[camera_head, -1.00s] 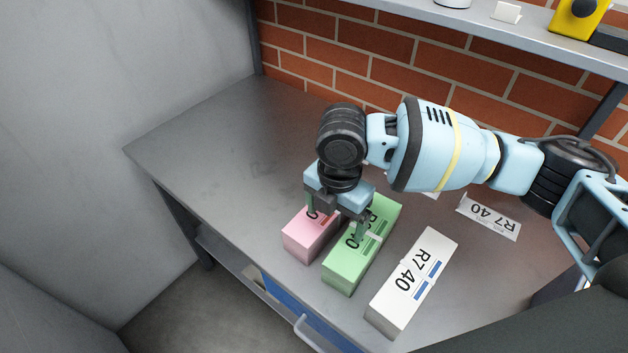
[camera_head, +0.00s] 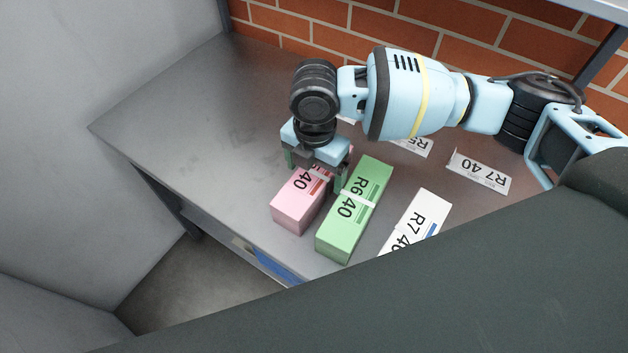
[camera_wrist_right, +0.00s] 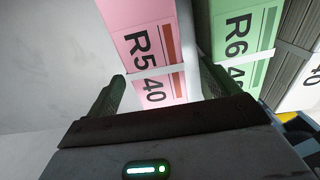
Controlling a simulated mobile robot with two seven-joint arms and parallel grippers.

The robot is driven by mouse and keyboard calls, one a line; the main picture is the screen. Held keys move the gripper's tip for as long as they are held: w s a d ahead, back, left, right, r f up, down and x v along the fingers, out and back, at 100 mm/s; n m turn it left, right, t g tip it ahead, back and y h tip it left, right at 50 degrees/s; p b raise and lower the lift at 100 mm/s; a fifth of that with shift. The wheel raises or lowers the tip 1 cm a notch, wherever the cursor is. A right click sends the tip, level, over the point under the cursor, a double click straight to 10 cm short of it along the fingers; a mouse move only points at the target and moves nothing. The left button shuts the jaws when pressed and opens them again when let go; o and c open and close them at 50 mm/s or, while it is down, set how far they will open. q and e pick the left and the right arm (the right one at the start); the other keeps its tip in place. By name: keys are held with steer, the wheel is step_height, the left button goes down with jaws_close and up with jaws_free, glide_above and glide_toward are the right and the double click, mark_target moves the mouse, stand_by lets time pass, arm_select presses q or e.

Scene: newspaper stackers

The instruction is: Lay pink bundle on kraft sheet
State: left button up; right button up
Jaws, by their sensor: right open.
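The pink bundle (camera_head: 297,212) lies on the grey table, marked "R5 40" in the right wrist view (camera_wrist_right: 135,22), with a pale band around it. My right gripper (camera_head: 314,172) is open above the pink bundle, pointing down. In the right wrist view its two fingers (camera_wrist_right: 162,82) show on either side of the bundle, the right one in the gap beside the green bundle. I cannot tell whether they touch it. The far end of the pink bundle is hidden under the gripper. I see no kraft sheet. My left gripper is not in view.
A green bundle (camera_head: 345,222) marked "R6 40" lies close to the right of the pink one. A white bundle (camera_head: 422,213) lies further right, partly covered by my dark body part. A white "R7 40" card (camera_head: 478,173) is behind. The table's left side (camera_head: 190,110) is clear.

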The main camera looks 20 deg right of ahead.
mark_target(314, 173)
steer(key=f, duration=0.4)
steer(key=shift+w+d+f, duration=0.1)
steer(key=shift+w+f, duration=0.25)
steer(key=shift+f, duration=0.05)
steer(key=shift+c, duration=0.2)
steer(key=c, duration=1.7)
steer(key=shift+r, duration=0.1)
steer(key=shift+c, duration=0.5)
steer(key=shift+r, duration=5.05)
